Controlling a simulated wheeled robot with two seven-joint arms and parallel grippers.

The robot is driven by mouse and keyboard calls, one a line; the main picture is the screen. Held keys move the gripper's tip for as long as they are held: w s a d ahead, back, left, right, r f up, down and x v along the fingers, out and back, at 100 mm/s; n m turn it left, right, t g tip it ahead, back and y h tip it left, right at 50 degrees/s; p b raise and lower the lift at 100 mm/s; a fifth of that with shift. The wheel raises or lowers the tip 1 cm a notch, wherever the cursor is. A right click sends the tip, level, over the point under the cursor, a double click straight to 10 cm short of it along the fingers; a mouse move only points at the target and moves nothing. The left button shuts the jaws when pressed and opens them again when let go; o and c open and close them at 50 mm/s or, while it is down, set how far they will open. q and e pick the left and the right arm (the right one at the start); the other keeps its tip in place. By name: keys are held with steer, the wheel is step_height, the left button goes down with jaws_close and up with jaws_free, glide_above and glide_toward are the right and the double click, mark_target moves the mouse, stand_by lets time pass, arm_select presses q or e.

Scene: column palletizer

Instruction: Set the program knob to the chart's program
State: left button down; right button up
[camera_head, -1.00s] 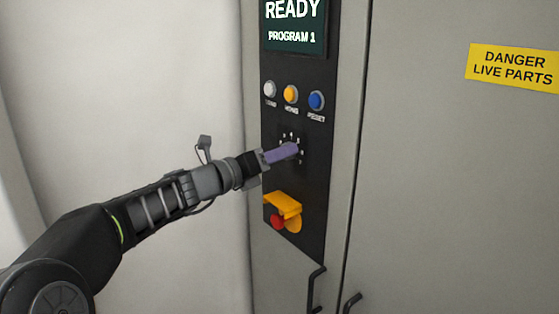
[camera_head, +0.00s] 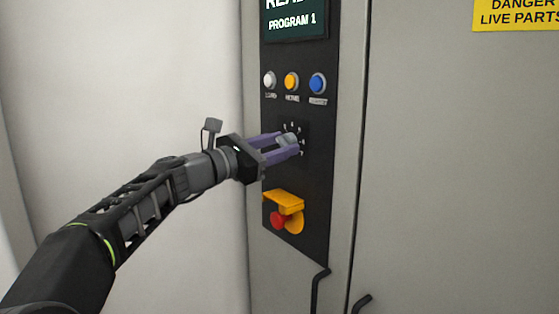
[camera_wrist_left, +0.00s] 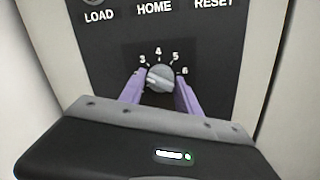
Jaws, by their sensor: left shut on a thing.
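The grey program knob (camera_head: 288,139) sits on the black control panel, with a ring of white marks around it. In the left wrist view the knob (camera_wrist_left: 161,77) shows the numbers 3, 4, 5 and 6 around its upper side. A pale mark on the knob is at its left, below the 3; the exact setting is hard to tell. My left gripper (camera_head: 290,144) has its purple fingers on either side of the knob, shut on it. The screen (camera_head: 294,20) reads PROGRAM 1. No chart shows. My right gripper is not in view.
White, yellow and blue buttons (camera_head: 291,82) sit above the knob. Below it is a red button (camera_head: 279,220) under a yellow guard (camera_head: 284,201). Dark door handles (camera_head: 319,291) stand out lower down. A yellow danger sign (camera_head: 516,14) is on the right door.

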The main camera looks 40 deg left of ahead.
arm_select(q)
steer(key=m+b, duration=0.2)
steer(key=m, duration=0.7)
steer(key=m+g+h+b, duration=0.1)
steer(key=m+b, duration=0.2)
steer(key=m, duration=0.7)
steer(key=m+g+h+b, duration=0.1)
steer(key=m+b, duration=0.2)
steer(key=m, duration=0.7)
steer(key=shift+a+f, duration=0.1)
steer(key=shift+m, duration=0.3)
steer(key=c, duration=0.9)
jaws_free()
steer(key=shift+w, duration=0.1)
steer(key=shift+r, duration=0.2)
